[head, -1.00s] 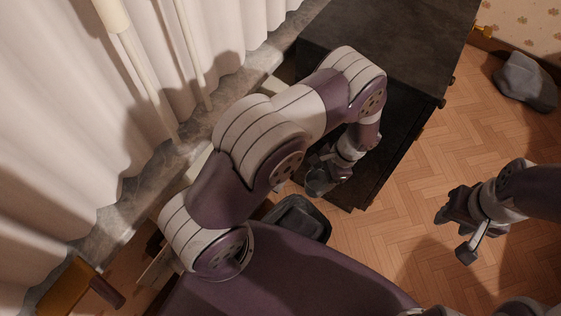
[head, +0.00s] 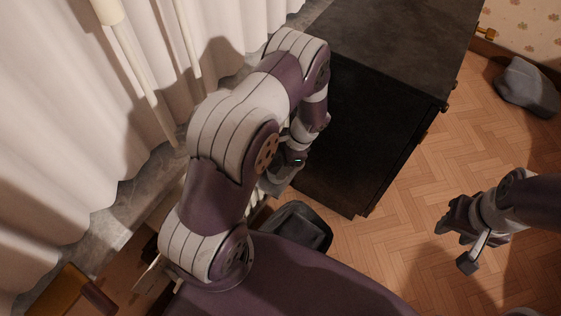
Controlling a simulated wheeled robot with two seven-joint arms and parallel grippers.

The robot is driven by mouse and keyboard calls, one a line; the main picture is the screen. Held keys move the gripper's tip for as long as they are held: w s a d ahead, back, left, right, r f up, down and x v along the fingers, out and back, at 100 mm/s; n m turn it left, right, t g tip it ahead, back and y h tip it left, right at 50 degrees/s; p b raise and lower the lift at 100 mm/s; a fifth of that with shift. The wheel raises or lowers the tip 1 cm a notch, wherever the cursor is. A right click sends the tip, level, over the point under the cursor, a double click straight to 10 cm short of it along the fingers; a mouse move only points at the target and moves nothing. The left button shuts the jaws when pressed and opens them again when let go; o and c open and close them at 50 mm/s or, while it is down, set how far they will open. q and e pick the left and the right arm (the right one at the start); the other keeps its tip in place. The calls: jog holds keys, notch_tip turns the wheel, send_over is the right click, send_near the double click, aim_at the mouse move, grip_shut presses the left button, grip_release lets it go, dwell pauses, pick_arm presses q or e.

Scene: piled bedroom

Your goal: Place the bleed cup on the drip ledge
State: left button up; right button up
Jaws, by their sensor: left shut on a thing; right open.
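My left gripper (head: 280,177) is low in front of the dark cabinet's left side, mostly behind its own wrist and arm. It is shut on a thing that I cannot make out. I cannot pick out the bleed cup in this view. A grey stone strip (head: 108,222) runs along the foot of the curtain; I cannot tell whether it is the drip ledge. My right gripper (head: 449,222) is open and empty above the wood floor at the right.
The dark cabinet (head: 372,110) stands at the upper middle with a bare top. A dark open bin (head: 300,228) is below the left gripper. A white curtain (head: 70,110) hangs at the left. A grey lump (head: 527,85) lies on the floor at the right, where floor is clear.

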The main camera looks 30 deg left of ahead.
pick_arm(q)
jog(key=o, duration=1.2)
jog(key=shift+r, duration=0.25)
jog(key=p+v, duration=0.4)
jog(key=v, duration=0.7)
jog(key=s+d+r+n+t+h, duration=0.1)
jog(key=s+r+n+t, duration=0.1)
jog(key=s+r+n, duration=0.2)
jog(key=s+d+r+n+t+h, duration=0.1)
jog(key=s+r+n, duration=0.4)
jog(key=r, duration=0.7)
jog(key=s+t+h, duration=0.1)
jog(key=s, duration=0.1)
jog(key=shift+s+n+h, duration=0.3)
jog(key=shift+s, duration=0.05)
